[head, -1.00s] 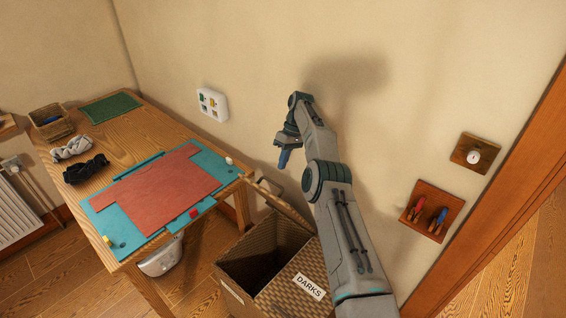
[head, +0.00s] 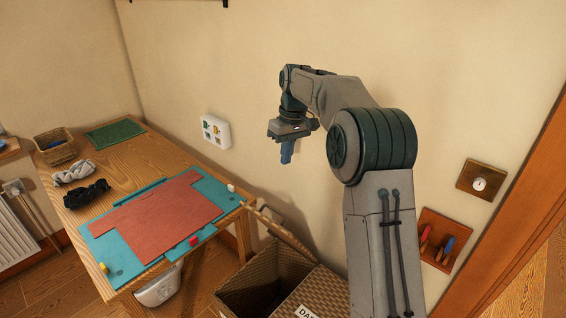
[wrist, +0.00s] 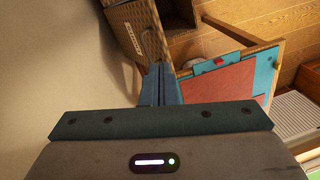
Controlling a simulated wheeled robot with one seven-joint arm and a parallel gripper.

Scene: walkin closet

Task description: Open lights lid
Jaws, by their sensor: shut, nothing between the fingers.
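A woven hamper (head: 237,296) stands on the floor against the wall, cut off by the lower edge of the head view. Its left compartment is open, and that lid (head: 284,234) is raised at the back, leaning toward the wall. The right side is covered by a woven lid (head: 325,292) with a partly visible "DARKS" label. No "lights" label can be read. My gripper (head: 287,152) is shut and empty, pointing down in the air above and apart from the raised lid. In the wrist view my shut fingers (wrist: 160,85) show in front of the hamper (wrist: 137,22).
A white switch panel (head: 215,131) and a wooden tool holder (head: 437,240) are on the wall. My forearm hides part of the hamper's right side.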

